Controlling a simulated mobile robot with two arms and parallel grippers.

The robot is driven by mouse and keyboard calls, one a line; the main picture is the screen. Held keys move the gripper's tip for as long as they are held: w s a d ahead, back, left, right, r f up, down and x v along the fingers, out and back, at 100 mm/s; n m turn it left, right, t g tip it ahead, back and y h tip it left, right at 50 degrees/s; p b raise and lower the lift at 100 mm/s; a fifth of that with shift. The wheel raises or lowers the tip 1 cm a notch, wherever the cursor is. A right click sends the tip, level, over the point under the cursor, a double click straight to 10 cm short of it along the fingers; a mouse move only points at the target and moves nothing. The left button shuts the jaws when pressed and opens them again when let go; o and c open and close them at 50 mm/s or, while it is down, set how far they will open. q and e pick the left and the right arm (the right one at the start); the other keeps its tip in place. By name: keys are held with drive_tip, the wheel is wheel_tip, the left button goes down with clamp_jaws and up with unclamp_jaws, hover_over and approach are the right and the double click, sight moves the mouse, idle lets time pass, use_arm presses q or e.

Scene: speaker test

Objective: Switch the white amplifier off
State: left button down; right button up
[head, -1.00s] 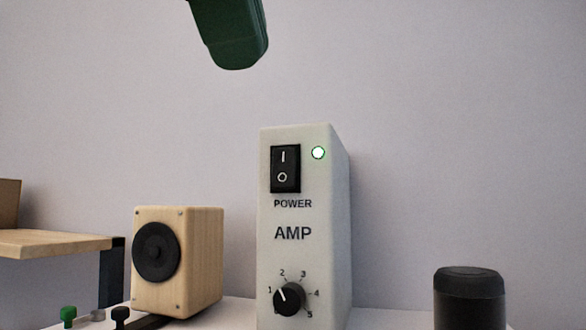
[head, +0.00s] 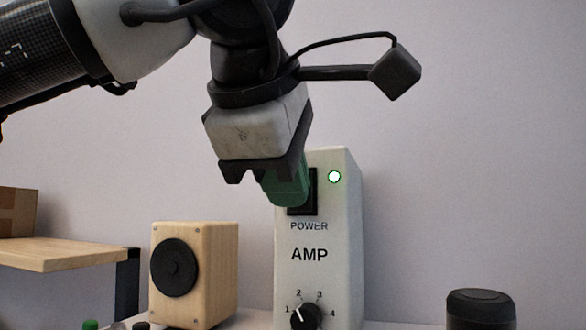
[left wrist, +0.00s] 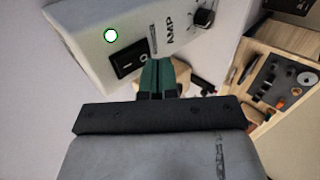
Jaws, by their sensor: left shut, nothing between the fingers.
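The white amplifier (head: 345,255) stands upright in the middle of the head view, its "AMP" front towards me. Its black power switch (head: 308,208) is partly hidden behind my left gripper (head: 290,203). The green-white lamp (head: 334,177) beside the switch is lit. My left gripper's green fingers are shut and empty, in front of the switch. In the left wrist view the fingertips (left wrist: 157,62) are close to the O end of the switch (left wrist: 127,61); I cannot tell whether they touch it. The lamp (left wrist: 110,36) is lit there too. My right gripper is not in view.
A numbered knob (head: 305,317) sits low on the amplifier. A wooden speaker (head: 215,270) stands to its left and a dark cylinder (head: 480,308) to its right. A wooden shelf (head: 70,255) with a cardboard box (head: 18,212) is at far left.

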use_arm(q)
drive_tip(key=shift+w+d+p, duration=0.3)
drive_tip(key=shift+w+d, duration=0.1)
drive_tip(key=shift+w, duration=0.45)
drive_tip(key=shift+w+f, duration=0.1)
drive_tip(key=shift+w, duration=0.05)
drive_tip(key=shift+w+f+t+b, duration=0.1)
drive_tip(key=shift+f+t+b, duration=0.35)
drive_tip(key=shift+b, duration=0.55)
drive_tip(key=shift+r, duration=0.4)
